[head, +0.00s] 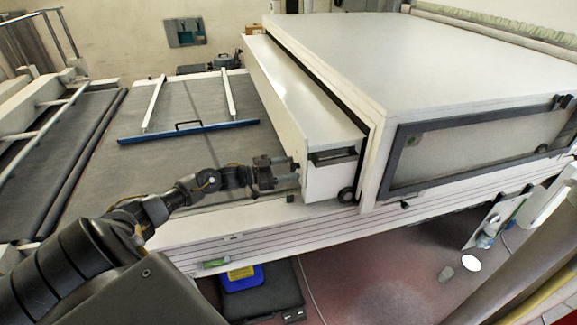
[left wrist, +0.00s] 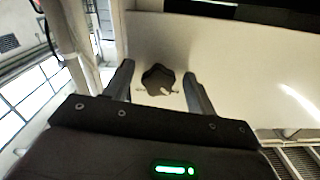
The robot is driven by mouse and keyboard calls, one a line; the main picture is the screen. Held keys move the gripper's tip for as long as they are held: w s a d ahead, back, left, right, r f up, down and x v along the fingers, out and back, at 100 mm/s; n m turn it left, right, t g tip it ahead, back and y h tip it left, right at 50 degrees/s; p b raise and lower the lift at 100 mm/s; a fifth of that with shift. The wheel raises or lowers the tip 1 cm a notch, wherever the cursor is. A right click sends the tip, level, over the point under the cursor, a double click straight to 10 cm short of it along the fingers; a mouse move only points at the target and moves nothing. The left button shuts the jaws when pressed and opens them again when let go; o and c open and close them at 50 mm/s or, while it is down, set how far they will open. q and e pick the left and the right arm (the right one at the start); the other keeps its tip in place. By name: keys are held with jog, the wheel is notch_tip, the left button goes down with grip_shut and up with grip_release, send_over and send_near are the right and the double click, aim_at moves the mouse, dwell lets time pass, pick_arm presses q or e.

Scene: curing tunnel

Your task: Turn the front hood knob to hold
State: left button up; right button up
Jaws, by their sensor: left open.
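The front hood knob (left wrist: 158,77) is dark and many-sided, on a pale panel in the left wrist view. A pale mark shows at its lower edge, with small marks on the panel beside it; I cannot read them. My left gripper (left wrist: 158,70) is open, with one finger on each side of the knob and a visible gap to each. In the head view the left gripper (head: 289,171) is at the near left end of the white hood (head: 300,85). The knob is not clear there. My right gripper is not in view.
A dark conveyor bed (head: 190,135) with a blue bar (head: 188,132) lies left of the hood. A large white tunnel housing (head: 420,55) with a dark-framed window stands to the right. A black case (head: 262,297) and a blue-yellow container (head: 242,277) are on the floor below.

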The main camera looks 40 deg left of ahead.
pick_arm(q)
jog(key=shift+w+d, duration=0.15)
jog(key=shift+w, duration=0.05)
jog(key=c, duration=1)
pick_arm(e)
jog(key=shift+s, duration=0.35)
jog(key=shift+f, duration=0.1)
pick_arm(q)
jog(key=m+b, duration=0.8)
jog(key=b, duration=0.1)
jog(key=m+b, duration=0.9)
jog(key=b, duration=0.1)
jog(key=shift+w+a+r, duration=0.1)
jog(key=shift+a+r, duration=0.05)
jog(key=shift+a, duration=0.05)
jog(key=shift+r+m+b, duration=0.15)
jog(key=shift+m+b, duration=0.35)
jog(key=shift+m, duration=0.1)
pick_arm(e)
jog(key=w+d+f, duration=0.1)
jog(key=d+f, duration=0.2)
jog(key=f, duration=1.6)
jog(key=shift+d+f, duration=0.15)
